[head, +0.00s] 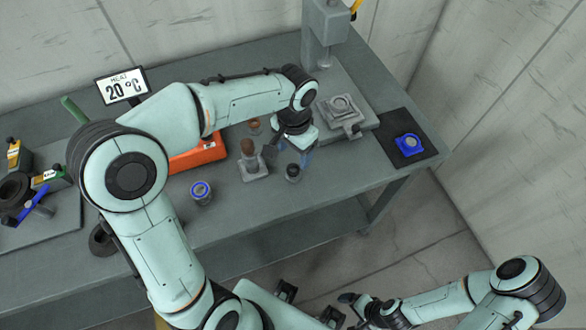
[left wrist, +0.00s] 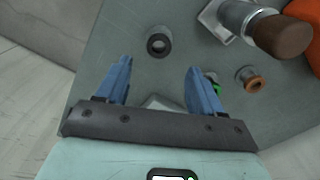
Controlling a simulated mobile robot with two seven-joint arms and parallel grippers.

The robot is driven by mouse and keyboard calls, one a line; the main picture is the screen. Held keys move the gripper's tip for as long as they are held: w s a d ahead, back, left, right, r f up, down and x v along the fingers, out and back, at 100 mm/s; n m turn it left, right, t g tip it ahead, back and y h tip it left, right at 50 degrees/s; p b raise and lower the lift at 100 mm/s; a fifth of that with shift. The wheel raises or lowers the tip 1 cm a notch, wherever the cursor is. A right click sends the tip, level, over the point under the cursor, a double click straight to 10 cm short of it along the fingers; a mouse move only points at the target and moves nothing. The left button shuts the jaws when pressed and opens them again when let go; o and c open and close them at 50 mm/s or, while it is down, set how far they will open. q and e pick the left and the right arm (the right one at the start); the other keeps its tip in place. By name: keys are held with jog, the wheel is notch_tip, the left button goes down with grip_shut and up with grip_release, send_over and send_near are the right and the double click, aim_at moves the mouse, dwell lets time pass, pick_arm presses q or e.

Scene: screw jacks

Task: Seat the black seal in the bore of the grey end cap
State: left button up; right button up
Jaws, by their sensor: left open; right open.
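A small dark ringed cylinder (head: 293,172) stands upright on the bench; it also shows in the left wrist view (left wrist: 159,42), with a round opening on top. It may be the end cap or the seal; I cannot tell. A grey cylinder with a blue ring on top (head: 201,193) stands to its left. A black ring (head: 102,240) lies near the bench's front edge, partly hidden by my arm. My left gripper (head: 306,155) is open and empty, close to the dark cylinder, which lies beyond its blue fingers (left wrist: 158,85). My right gripper (head: 350,299) is open, low and off the bench.
A brown-topped tool (head: 249,150) stands on a grey base left of the dark cylinder. A press (head: 325,35) holds a grey fixture (head: 340,107). A blue part (head: 408,145) sits on a black mat (head: 425,157).

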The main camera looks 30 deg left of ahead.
aim_at(294, 168)
pick_arm(q)
jog(key=shift+s+d+f, duration=0.1)
jog(key=shift+f, duration=1.3)
jog(key=shift+s+f, duration=0.1)
jog(key=shift+f, duration=1.25)
jog(key=c, duration=1.1)
